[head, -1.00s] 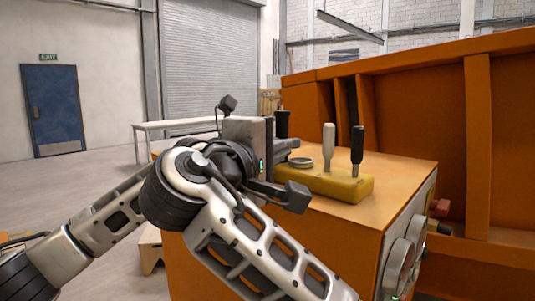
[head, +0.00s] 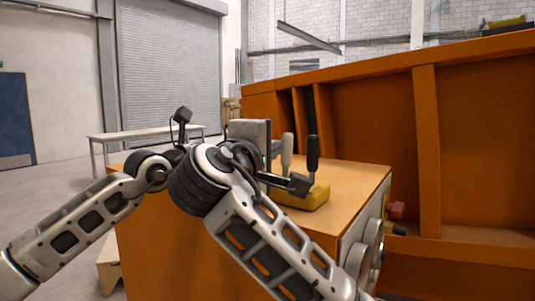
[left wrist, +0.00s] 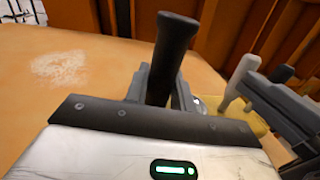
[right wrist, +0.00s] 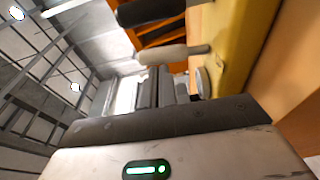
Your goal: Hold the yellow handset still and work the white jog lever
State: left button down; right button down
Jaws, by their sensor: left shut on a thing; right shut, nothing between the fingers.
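The yellow handset (head: 306,196) lies on the orange box, partly hidden behind my right arm in the head view. Its white lever (head: 287,145) stands about upright, with a black lever (head: 313,155) to its right. My left gripper (left wrist: 160,93) is shut around a black upright grip (left wrist: 172,50) left of the white lever; my right arm hides this in the head view. My right gripper (head: 273,150) is shut and empty close beside the white lever. In the right wrist view its fingers (right wrist: 160,85) lie just below the white lever (right wrist: 170,54); I cannot tell if they touch.
The orange box top (head: 350,176) is clear right of the handset. Round dials (head: 368,250) and a red knob (head: 397,210) stick out from its right side. An orange ribbed wall (head: 470,150) rises behind. A pale table (head: 145,136) stands further back.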

jog(key=shift+w+d+r, duration=0.3)
jog(key=shift+w+d, duration=0.1)
jog(key=shift+w, duration=0.2)
jog(key=shift+d, duration=0.1)
dwell(0.5)
dwell(2.4)
jog(key=s+a+r, duration=0.4)
jog(key=s+a, duration=0.3)
jog(key=s, duration=0.3)
jog(key=shift+s+a, duration=0.2)
